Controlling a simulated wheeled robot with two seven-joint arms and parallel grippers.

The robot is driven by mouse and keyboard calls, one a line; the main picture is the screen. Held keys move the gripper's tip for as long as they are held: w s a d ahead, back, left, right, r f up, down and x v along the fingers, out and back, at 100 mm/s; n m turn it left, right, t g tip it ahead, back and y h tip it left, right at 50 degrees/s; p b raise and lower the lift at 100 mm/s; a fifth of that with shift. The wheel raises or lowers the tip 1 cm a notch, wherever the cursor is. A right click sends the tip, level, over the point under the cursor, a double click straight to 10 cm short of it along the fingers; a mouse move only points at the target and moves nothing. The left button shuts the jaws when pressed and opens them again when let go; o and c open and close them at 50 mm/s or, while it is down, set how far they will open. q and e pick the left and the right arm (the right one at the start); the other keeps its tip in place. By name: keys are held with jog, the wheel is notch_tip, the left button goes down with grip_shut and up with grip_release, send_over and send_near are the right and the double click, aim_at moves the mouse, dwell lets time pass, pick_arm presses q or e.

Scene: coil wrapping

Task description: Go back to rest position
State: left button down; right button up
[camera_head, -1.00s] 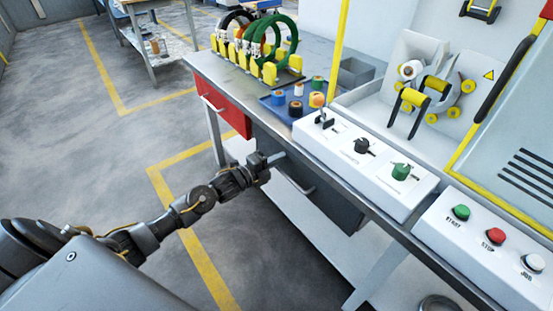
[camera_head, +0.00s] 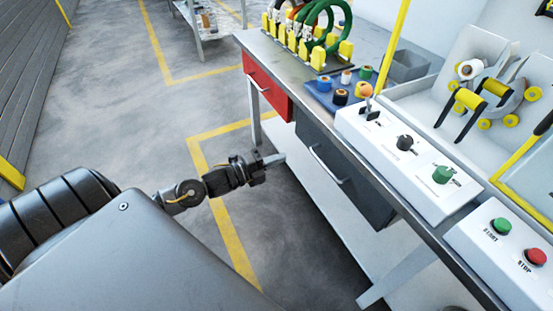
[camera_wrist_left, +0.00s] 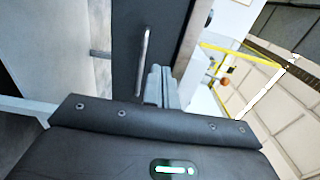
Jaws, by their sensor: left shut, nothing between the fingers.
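My left gripper (camera_head: 272,160) is shut and empty. It hangs in the air in front of the workbench, left of the dark drawer (camera_head: 345,170) in the head view. In the left wrist view its closed fingers (camera_wrist_left: 160,86) point toward the drawer front and its upright-looking handle (camera_wrist_left: 143,62). I see no contact with the bench. My left arm is bent, with the elbow side close to my body at the lower left. My right gripper does not show in either view.
The workbench (camera_head: 262,44) carries a rack of green and dark coils (camera_head: 322,22), tape rolls on a blue tray (camera_head: 318,98), a switch panel (camera_head: 385,128) and a button box (camera_head: 470,238). A red drawer (camera_head: 268,93) is below. Open floor (camera_head: 110,120) lies to the left.

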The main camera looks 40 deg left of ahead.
pick_arm(q)
jog(key=shift+s, duration=0.1)
dwell(0.3)
